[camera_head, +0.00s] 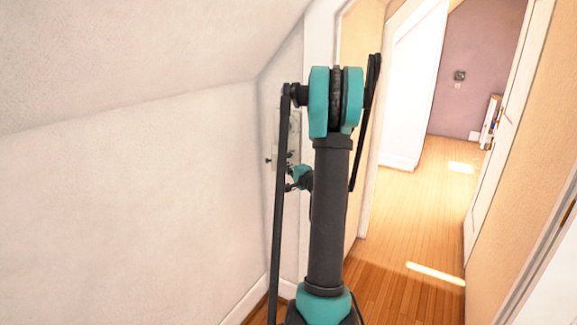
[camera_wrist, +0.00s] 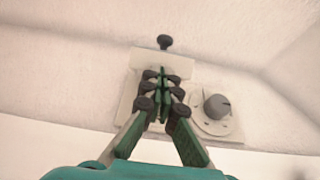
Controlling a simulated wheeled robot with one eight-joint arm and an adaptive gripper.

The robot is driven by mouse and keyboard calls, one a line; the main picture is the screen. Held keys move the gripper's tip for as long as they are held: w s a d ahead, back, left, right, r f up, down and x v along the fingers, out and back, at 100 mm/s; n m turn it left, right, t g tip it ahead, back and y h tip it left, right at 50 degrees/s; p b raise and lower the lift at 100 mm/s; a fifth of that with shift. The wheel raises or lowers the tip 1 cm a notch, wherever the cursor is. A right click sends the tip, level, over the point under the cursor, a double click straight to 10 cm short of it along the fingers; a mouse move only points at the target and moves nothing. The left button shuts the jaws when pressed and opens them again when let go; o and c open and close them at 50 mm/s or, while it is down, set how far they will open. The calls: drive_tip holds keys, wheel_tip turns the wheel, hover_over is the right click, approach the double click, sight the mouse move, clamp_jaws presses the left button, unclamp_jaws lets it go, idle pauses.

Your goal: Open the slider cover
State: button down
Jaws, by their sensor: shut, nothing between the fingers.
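A pale wall-mounted plate (camera_wrist: 183,66), which looks like the slider cover, shows in the wrist view with a small black knob (camera_wrist: 164,42) just past its far edge. My gripper (camera_wrist: 162,76) points at it with its fingertips together and nothing between them. The fingers overlap the plate in the picture and hide its middle; I cannot tell whether they touch it. In the head view the pale panel (camera_head: 294,132) is on the wall behind my arm, partly hidden, and my gripper is small and unclear there.
A round grey dial (camera_wrist: 215,106) sits on a pale backing right of my fingers. In the head view, the sloped ceiling and white wall (camera_head: 130,200) close off the left. A wooden-floored passage (camera_head: 420,200) is open at the right, with a door (camera_head: 508,120) beside it.

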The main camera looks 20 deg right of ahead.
sight(274, 165)
drive_tip(key=shift+w+a, duration=0.2)
drive_tip(key=shift+a, duration=0.7)
drive_tip(key=shift+w+a, duration=0.2)
drive_tip(key=shift+a, duration=0.65)
